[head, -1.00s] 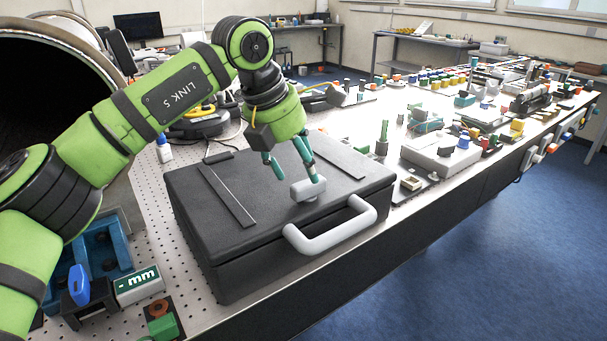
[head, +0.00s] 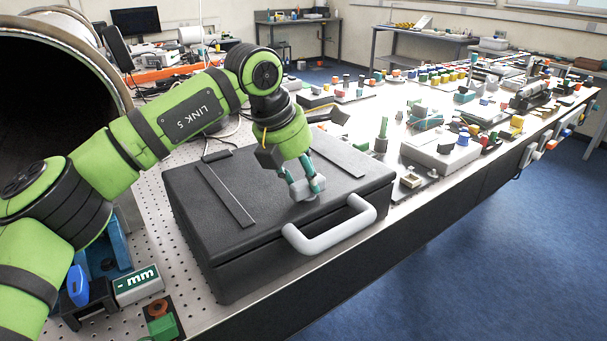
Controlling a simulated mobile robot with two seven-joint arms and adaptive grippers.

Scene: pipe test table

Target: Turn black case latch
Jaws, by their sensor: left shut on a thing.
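The black case (head: 243,233) lies closed on the perforated table, with a light grey handle (head: 330,233) on its front side. A small grey latch (head: 304,194) sits on the lid near the front edge, behind the handle. My left gripper (head: 305,187) points down at the latch from above. Its teal fingers are shut on the latch and cover part of it. My right gripper is not in view.
Blocks and a display marked "mm" (head: 137,285) stand left of the case. A grey box (head: 440,152) and many small coloured parts fill the table (head: 388,209) to the right. A large pipe opening (head: 45,110) is at the far left.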

